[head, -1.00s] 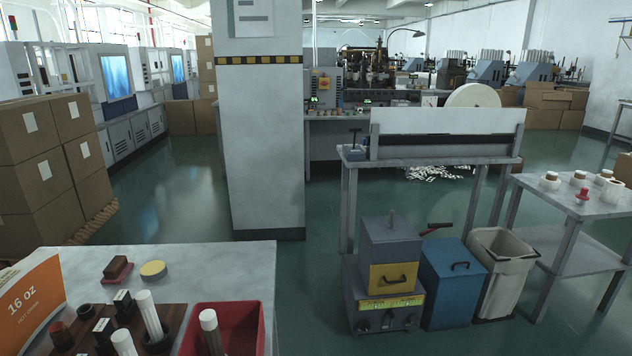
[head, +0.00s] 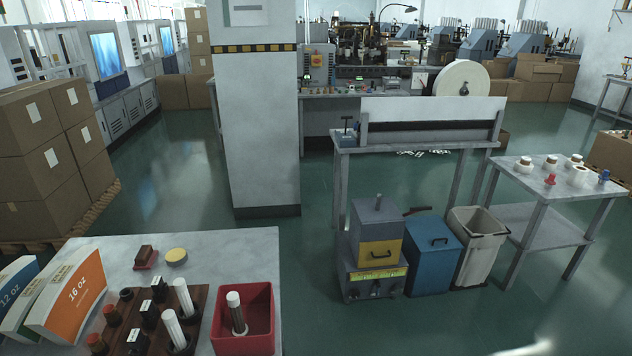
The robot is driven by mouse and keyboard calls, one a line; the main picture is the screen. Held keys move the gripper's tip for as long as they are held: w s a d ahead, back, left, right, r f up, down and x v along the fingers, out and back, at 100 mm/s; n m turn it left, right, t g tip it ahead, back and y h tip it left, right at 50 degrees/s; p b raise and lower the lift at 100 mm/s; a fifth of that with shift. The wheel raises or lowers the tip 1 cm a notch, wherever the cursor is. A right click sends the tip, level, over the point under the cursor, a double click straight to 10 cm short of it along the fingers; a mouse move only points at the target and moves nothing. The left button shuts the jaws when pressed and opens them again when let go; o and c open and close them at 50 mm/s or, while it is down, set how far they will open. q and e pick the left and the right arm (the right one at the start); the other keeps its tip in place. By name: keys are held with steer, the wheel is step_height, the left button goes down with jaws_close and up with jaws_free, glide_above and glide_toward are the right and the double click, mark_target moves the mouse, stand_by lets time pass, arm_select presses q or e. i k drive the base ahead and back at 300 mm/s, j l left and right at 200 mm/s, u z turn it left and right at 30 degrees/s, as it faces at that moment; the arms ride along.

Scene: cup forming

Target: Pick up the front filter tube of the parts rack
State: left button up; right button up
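The parts rack (head: 204,302) is a dark brown block on the grey table at the lower left, partly cut off by the bottom edge. Two white filter tubes stand in dark cups at its right side. The front filter tube (head: 173,328) is the nearer one and leans slightly. The rear filter tube (head: 184,297) stands just behind it. Small black blocks with white labels (head: 149,314) and reddish-brown pieces (head: 112,314) fill the rack's left part. Neither of my grippers is in view.
A red bin (head: 262,341) right of the rack holds another white-topped tube (head: 236,312). Box cards (head: 75,295) stand left of the rack. A brown-and-red block (head: 146,256) and a yellow disc (head: 176,256) lie behind. The table's right edge (head: 279,270) borders open floor.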

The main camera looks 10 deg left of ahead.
mark_target(169, 316)
steer(key=u, duration=1.25)
